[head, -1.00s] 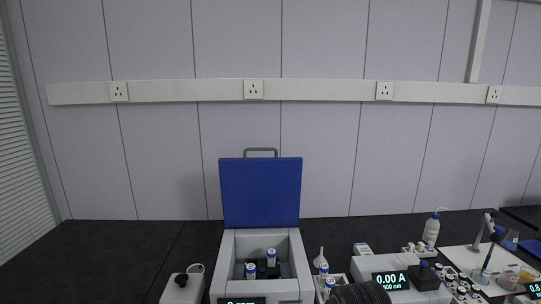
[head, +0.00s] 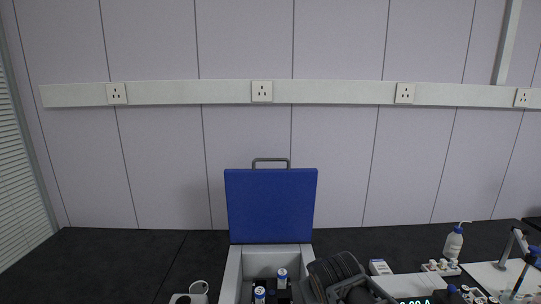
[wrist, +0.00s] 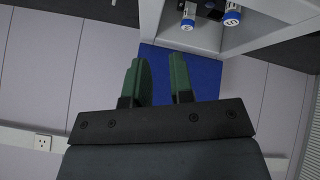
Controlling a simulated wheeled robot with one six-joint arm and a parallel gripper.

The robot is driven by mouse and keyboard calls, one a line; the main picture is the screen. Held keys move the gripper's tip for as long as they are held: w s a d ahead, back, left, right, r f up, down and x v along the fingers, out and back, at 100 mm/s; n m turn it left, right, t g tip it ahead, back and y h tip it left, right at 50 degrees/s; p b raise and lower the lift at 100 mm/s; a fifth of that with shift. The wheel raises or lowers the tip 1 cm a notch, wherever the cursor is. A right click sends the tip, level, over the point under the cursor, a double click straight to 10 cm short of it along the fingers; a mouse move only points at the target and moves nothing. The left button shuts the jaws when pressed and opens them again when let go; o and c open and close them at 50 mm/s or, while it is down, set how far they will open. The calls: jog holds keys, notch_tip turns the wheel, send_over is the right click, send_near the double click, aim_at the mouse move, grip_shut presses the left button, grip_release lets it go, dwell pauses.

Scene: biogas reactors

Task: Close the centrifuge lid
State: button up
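The centrifuge (head: 233,273) stands on the black bench with its blue lid (head: 271,205) upright and open. A grey handle (head: 271,161) sits on the lid's top edge. Two white tubes with blue caps (head: 260,292) stand in the open chamber. In the wrist view, upside down, the blue lid (wrist: 208,70) lies beyond my gripper (wrist: 158,84), whose two green fingers are apart with nothing between them. The centrifuge body (wrist: 175,32) and tubes show at the top of that view. My dark arm is right of the centrifuge in the head view; my fingers are hidden there.
A small white device (head: 190,296) stands left of the centrifuge. To the right are a white box (head: 380,267), a photometer with a display (head: 415,300), a wash bottle (head: 453,243) and a stand (head: 512,250). The bench at the far left is clear.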

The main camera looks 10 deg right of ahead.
jog(key=w+d+r+n+t+h+p, duration=0.1)
jog(key=w+d+r+n+t, duration=0.15)
jog(key=w+r, duration=0.3)
jog(key=n+t+y+p, duration=0.4)
jog(key=n+t+y, duration=0.25)
jog(key=n, duration=0.85)
send_near(275, 161)
jog(key=p+x, duration=0.1)
jog(key=x, duration=0.9)
jog(key=shift+w+p, duration=0.3)
jog(key=shift+p, duration=0.1)
jog(key=shift+c, duration=0.5)
grip_shut()
